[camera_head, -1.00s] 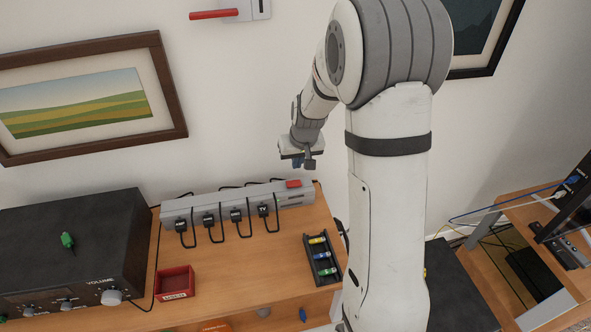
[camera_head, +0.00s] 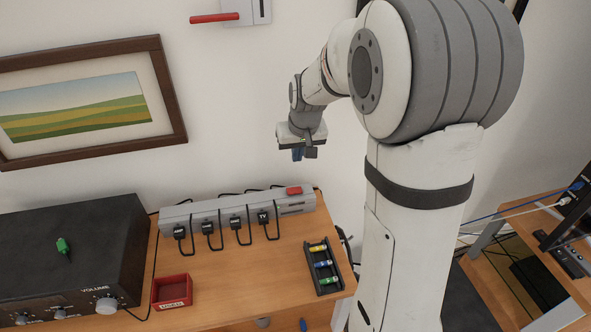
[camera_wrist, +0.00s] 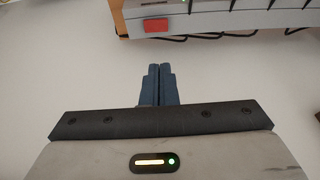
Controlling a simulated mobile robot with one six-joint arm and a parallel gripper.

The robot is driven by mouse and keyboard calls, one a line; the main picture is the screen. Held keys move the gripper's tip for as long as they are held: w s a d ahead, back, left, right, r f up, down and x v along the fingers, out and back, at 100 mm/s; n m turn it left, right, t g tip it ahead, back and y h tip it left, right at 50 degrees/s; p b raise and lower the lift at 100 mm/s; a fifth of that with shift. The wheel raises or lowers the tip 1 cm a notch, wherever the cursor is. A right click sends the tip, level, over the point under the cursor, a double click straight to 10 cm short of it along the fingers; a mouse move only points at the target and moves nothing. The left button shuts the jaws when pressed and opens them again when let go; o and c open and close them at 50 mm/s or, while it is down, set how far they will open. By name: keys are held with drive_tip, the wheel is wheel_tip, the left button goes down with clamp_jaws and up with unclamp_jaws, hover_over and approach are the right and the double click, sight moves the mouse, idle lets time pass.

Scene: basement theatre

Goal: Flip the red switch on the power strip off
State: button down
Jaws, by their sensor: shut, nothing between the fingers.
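The grey power strip (camera_head: 206,212) lies along the back of the wooden shelf top against the wall, with several black plugs in it. Its red switch (camera_head: 294,190) is at the strip's right end. The red switch also shows in the wrist view (camera_wrist: 156,25), at the top, on the edge of the strip (camera_wrist: 200,20). My gripper (camera_head: 298,155) hangs in the air above the strip's right end, apart from it. In the wrist view my gripper's blue fingers (camera_wrist: 160,68) are together, with nothing between them, pointing toward the red switch with a gap. The switch's tilt is too small to tell.
A black amplifier (camera_head: 70,255) stands left. A red box (camera_head: 172,291) and a black tray (camera_head: 333,278) with coloured pieces lie in front of the strip. A wall box with a red lever (camera_head: 215,18) and a framed picture (camera_head: 90,45) hang above.

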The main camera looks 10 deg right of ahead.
sight(291, 190)
drive_tip(key=shift+a, duration=0.2)
drive_tip(key=x, duration=0.4)
drive_tip(key=p+x, duration=0.1)
drive_tip(key=x, duration=0.3)
drive_tip(key=s+x, duration=0.1)
drive_tip(key=x, duration=0.3)
drive_tip(key=shift+w+a+f, duration=0.15)
drive_tip(key=shift+f, duration=0.35)
drive_tip(key=shift+f+p, duration=0.3)
drive_tip(key=shift+f, duration=0.2)
